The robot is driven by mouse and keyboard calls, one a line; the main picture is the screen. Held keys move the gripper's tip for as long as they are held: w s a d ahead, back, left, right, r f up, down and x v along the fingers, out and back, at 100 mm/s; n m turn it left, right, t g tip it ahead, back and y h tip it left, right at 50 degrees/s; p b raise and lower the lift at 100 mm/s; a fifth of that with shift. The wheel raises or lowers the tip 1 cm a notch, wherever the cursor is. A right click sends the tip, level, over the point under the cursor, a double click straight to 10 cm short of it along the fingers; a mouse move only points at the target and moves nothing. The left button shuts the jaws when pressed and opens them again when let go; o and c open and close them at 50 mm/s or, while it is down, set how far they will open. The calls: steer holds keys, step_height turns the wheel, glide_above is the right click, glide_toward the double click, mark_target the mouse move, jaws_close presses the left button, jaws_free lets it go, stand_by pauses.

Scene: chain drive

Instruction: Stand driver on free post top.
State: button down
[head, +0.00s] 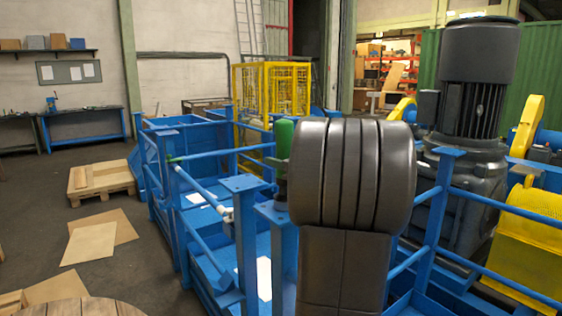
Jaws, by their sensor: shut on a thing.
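The driver (284,138) shows as an upright green handle just left of my wide dark-grey arm link; its lower part is hidden or too small to make out. My gripper (280,172) is mostly hidden behind that link, with a small dark part showing at the driver, and it is shut on the driver. A blue post with a flat, bare top plate (246,183) stands to the left of and below the driver. Another blue post top (271,213) is partly covered by my arm. A further bare post top (446,151) stands to the right of my arm.
Blue rails (208,152) and a pale bar with a green end (200,190) lie left of the posts. A large dark motor (477,90) and a yellow guard (530,225) stand at right. A pallet (100,178) lies on the floor at left.

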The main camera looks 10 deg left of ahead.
steer(key=c, duration=0.9)
jaws_free()
steer(key=shift+f, duration=0.15)
steer(key=shift+r, duration=0.2)
steer(key=b+v, duration=0.1)
steer(key=v, duration=1.1)
steer(key=shift+b, duration=0.4)
